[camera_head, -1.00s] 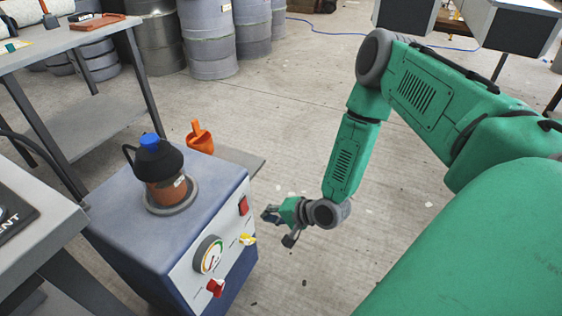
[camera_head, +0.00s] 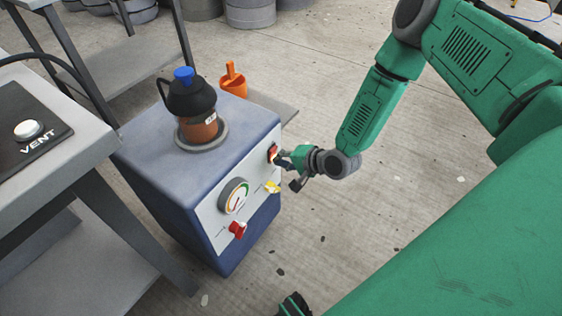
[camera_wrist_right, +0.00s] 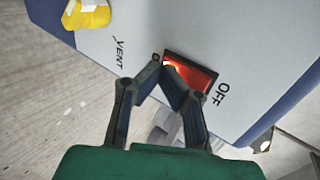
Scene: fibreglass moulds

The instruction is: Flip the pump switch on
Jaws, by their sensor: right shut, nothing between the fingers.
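The pump switch is a red rocker (camera_head: 273,153) on the white front panel of the blue pump box (camera_head: 160,190). In the right wrist view the rocker (camera_wrist_right: 203,78) has a bright orange patch at its left end, and the word OFF is printed beside its right end. My right gripper (camera_head: 279,160) is shut and empty. In the wrist view its fingertips (camera_wrist_right: 162,63) meet at the left end of the rocker and partly cover it. I cannot tell whether they touch it. My left gripper is not in view.
A gauge (camera_head: 235,195), a yellow knob (camera_head: 272,187) and a red knob (camera_head: 237,230) sit on the panel. A dark pot with a blue cap (camera_head: 190,95) stands on the box. An orange scoop (camera_head: 233,85) is behind.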

